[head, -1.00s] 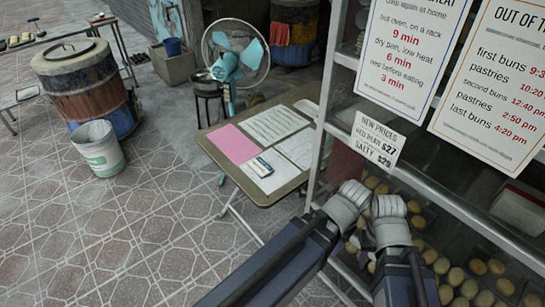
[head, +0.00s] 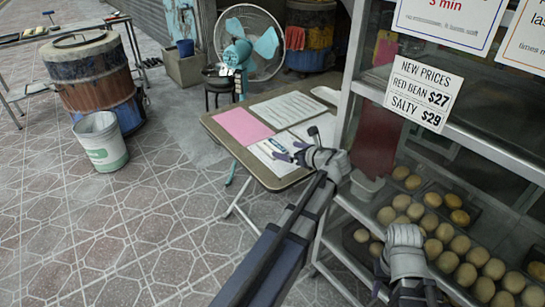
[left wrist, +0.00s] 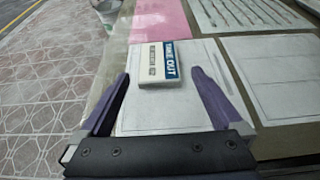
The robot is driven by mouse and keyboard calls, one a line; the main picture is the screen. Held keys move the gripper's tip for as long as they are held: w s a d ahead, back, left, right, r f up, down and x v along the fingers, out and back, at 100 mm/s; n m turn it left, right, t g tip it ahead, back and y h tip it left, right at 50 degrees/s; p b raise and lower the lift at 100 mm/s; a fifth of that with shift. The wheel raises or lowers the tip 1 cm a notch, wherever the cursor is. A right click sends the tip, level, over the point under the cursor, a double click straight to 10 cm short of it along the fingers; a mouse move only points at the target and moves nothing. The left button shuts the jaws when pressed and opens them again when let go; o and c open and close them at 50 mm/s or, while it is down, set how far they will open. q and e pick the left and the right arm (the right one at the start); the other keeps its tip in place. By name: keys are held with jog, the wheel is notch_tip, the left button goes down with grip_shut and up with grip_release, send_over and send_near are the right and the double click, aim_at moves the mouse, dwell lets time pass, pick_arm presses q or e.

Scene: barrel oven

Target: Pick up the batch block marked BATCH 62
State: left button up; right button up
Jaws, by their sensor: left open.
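A small white and blue block (left wrist: 162,64) lies on white paper on the folding table (head: 262,179). In the left wrist view its blue part bears words that look like "TAKE OUT"; I cannot read the smaller lettering surely. In the head view the block (head: 276,147) is partly hidden by my left gripper. My left gripper (head: 296,144) is open and empty over the table's front part, with the block ahead between its finger lines and apart from them. My right gripper (head: 405,238) is in front of the bun cabinet; its fingers are not clear.
A pink sheet (head: 242,126) and other papers lie flat on the table. The glass bun cabinet (head: 344,112) stands close on the right. A fan (head: 248,45), a barrel oven (head: 92,75) and a white bucket (head: 101,142) stand beyond.

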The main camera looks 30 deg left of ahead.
aim_at(272, 146)
pick_arm(q)
jog(key=shift+f+b+x, duration=0.15)
jog(key=shift+b+x, duration=0.7)
jog(key=shift+x, duration=1.1)
jog(key=shift+f+b+x, duration=0.1)
jog(key=shift+b+x, duration=0.7)
jog(key=shift+x, duration=1.15)
jog(key=shift+s+r, duration=0.1)
jog(key=shift+s, duration=0.15)
jog(key=c, duration=1.1)
notch_tip(272, 146, up, 10)
jog(key=p, duration=1)
